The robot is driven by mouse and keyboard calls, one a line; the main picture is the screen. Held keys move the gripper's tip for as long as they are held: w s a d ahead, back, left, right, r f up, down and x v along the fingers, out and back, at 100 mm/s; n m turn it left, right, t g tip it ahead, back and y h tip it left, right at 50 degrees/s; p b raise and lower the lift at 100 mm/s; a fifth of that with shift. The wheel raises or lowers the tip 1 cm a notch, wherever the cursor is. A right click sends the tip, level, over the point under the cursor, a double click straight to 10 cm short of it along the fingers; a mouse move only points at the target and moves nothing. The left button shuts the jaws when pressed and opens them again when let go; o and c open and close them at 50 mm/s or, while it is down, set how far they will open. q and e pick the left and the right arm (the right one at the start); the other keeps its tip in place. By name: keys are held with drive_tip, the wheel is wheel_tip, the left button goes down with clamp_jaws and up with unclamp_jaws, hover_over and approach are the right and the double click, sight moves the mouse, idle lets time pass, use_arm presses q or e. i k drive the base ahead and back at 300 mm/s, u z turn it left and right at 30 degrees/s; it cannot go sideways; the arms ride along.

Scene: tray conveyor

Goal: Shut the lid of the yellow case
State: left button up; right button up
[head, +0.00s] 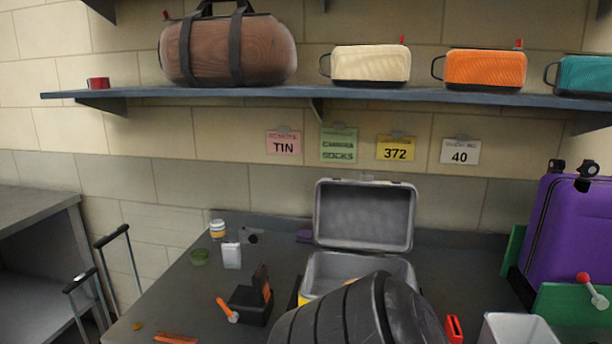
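The yellow case stands open on the dark table, with its grey lid (364,216) raised upright at the back. The grey inside of its base (335,268) shows, and a small strip of its yellow outside shows at the left front. The visible inside looks empty. A large dark ribbed rounded shape (345,315) at the bottom hides the front and right front of the base; I cannot tell whether it touches the case. Neither of my grippers can be made out.
To the right are a red item (454,328), a pale bin (517,329) and a purple suitcase (572,240). A shelf (220,93) hangs above.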

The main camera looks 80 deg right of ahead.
sight(363, 214)
drive_tip(key=k, duration=0.7)
drive_tip(key=z, duration=0.75)
